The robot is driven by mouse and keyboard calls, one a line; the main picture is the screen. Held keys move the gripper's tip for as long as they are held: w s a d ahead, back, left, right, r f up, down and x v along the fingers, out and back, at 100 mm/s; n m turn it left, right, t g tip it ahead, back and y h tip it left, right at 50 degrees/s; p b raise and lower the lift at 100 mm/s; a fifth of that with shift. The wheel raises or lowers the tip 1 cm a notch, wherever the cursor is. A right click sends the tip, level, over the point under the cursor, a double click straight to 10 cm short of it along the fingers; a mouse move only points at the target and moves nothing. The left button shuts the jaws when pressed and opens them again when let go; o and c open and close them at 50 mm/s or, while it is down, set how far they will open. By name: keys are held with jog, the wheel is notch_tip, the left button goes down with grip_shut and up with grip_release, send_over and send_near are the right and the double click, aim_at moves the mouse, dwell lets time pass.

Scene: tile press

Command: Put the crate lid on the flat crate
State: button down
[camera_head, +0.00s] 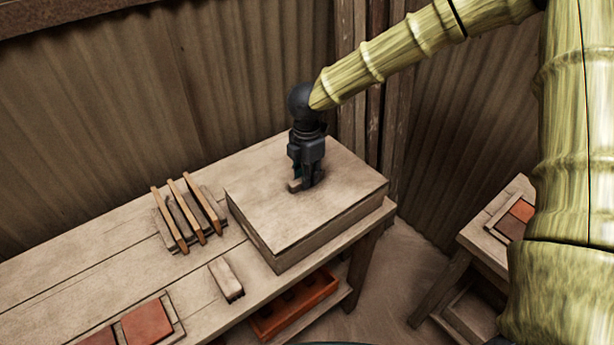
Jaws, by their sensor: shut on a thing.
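The crate lid (274,212) is a flat, pale wooden panel with a small handle block (295,186) near its middle. It lies over the flat crate (320,236), a low wooden box at the right end of the bench; only the crate's sides show beneath it. The lid looks level and lined up with the crate's edges, but I cannot tell whether a thin gap remains. My gripper (305,185) points down from above, shut on the lid's handle. The inside of the crate is hidden.
A slotted rack (187,222) with upright slats stands left of the crate. An orange crate (292,304) sits on the lower shelf. Another table with a tile (522,210) stands right.

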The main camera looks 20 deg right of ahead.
jog(key=shift+f, duration=0.7)
jog(key=c, duration=1.3)
grip_release()
jog(key=shift+f, duration=0.1)
notch_tip(320, 180, up, 12)
jog(key=shift+r+b, duration=0.15)
jog(key=shift+b, duration=0.9)
